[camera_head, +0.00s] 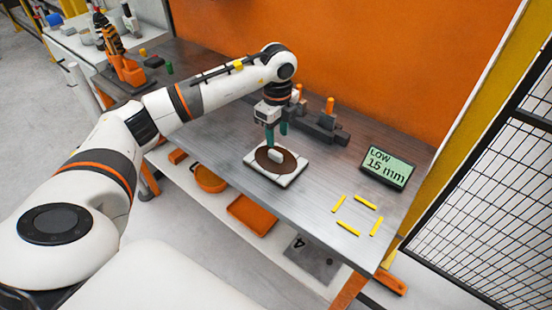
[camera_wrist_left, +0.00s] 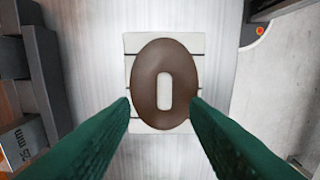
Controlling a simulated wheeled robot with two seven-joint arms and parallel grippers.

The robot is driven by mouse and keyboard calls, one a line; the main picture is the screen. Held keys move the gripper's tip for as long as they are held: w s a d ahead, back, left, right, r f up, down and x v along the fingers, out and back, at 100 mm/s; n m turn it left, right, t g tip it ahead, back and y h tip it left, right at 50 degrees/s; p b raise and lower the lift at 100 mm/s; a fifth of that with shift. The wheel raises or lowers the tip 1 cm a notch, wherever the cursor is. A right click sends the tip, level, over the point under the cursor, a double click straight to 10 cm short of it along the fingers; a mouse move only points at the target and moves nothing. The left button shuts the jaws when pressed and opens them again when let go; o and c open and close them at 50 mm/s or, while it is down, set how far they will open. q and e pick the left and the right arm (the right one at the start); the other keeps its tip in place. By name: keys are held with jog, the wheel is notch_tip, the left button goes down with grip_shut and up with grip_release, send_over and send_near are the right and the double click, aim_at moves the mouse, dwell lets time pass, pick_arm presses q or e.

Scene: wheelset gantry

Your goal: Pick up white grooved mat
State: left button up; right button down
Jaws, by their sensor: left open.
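The white grooved mat (camera_head: 285,180) lies flat on the metal bench, and it also shows in the left wrist view (camera_wrist_left: 131,43). A brown oval piece (camera_head: 264,162) rests on the mat and covers most of it; it fills the middle of the left wrist view (camera_wrist_left: 165,58). A white oblong piece (camera_head: 276,156) shows at the oval's centre and looks raised in the head view. My left gripper (camera_head: 276,138) is open and empty above the mat, green fingers pointing down. In the left wrist view its fingertips (camera_wrist_left: 160,100) show on either side of the oval.
Dark grey blocks with orange pegs (camera_head: 322,121) stand behind the mat. A display (camera_head: 388,168) reading "LOW 15 mm" and several yellow strips (camera_head: 365,202) are to the right. Orange trays (camera_head: 252,216) sit on the shelf below. Bare bench lies between mat and strips.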

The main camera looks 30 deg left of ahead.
aim_at(276, 153)
pick_arm(q)
jog(key=shift+f, duration=0.65)
jog(key=f, duration=0.1)
jog(key=f+p, duration=0.1)
jog(key=f, duration=0.1)
jog(key=f+p, duration=0.1)
jog(key=shift+s+a+f, duration=0.1)
jog(key=shift+s+f, duration=0.1)
jog(key=shift+s, duration=0.15)
jog(key=shift+w+f, duration=0.1)
jog(key=shift+f, duration=0.2)
jog(key=shift+c, duration=0.5)
grip_shut()
